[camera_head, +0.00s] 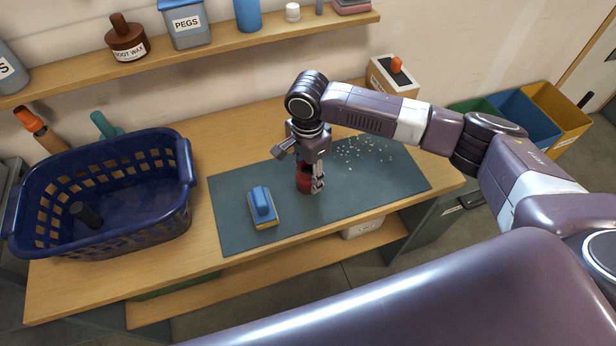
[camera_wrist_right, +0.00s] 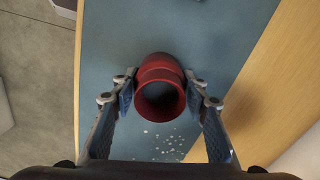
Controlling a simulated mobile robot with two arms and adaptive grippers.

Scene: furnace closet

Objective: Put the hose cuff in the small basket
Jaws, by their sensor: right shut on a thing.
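The hose cuff is a red, open-ended tube (camera_head: 303,183) standing on the grey-green mat. In the right wrist view the red cuff (camera_wrist_right: 160,76) lies between the two fingers, its round opening facing the camera. My right gripper (camera_head: 314,187) points down and is shut on the cuff; its fingers partly hide it in the head view. The basket (camera_head: 130,230) is dark blue with slotted walls and stands at the left end of the bench. A black cylindrical thing (camera_head: 86,214) lies inside it. My left gripper is not in view.
A blue and yellow brush or block (camera_head: 262,207) lies on the mat (camera_head: 235,232) between the basket and my gripper. Pale crumbs (camera_head: 365,150) are scattered on the mat's right. A shelf (camera_head: 200,52) with jars and a peg tin (camera_head: 186,22) runs above the bench's back.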

